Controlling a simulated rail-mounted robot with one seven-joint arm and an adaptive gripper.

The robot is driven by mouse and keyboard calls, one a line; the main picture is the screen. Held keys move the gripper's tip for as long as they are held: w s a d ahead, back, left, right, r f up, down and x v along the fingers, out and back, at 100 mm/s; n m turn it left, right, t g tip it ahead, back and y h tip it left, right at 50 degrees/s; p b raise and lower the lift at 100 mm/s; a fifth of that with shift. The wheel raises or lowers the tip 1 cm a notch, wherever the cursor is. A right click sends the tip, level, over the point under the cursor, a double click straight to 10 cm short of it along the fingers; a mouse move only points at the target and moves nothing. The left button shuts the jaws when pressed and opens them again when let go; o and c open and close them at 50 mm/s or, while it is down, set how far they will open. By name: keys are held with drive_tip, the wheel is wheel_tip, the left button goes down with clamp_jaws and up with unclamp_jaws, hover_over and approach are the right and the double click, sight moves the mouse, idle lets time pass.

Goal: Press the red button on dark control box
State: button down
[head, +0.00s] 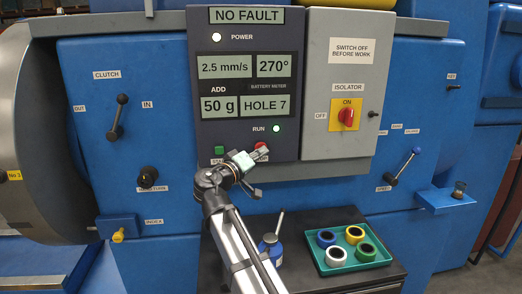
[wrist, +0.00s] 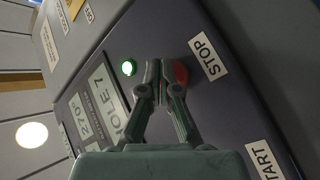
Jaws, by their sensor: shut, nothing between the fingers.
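The dark control box (head: 290,25) stands at the top centre of the head view, with lit displays reading NO FAULT, 2.5 mm/s, 270°, 50 g and HOLE 7. Its red button (head: 261,146) sits low on the panel, just behind my gripper (head: 260,153). In the wrist view the red button (wrist: 181,72) shows beside the STOP label, partly hidden by the fingertips of my gripper (wrist: 161,68). The fingers are shut and empty, right at the button. I cannot tell whether they touch it. A green button (head: 219,150) is to its left.
The RUN lamp (head: 276,128) glows green. A grey isolator box (head: 350,75) with a red switch (head: 347,117) adjoins on the right. Below, a teal tray (head: 384,262) holds several coloured rings on a dark cabinet, near a blue bottle (head: 270,247).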

drive_tip(key=shift+w, duration=0.3)
drive_tip(key=shift+s, duration=0.1)
idle(0.4)
drive_tip(key=shift+s+d+b, duration=0.1)
drive_tip(key=shift+s+b, duration=0.4)
drive_tip(key=shift+s, duration=0.25)
drive_tip(key=s, duration=0.2)
drive_tip(key=s+d, duration=0.1)
drive_tip(key=s, duration=0.2)
drive_tip(key=shift+b, duration=0.35)
drive_tip(key=shift+w, duration=0.1)
idle(0.3)
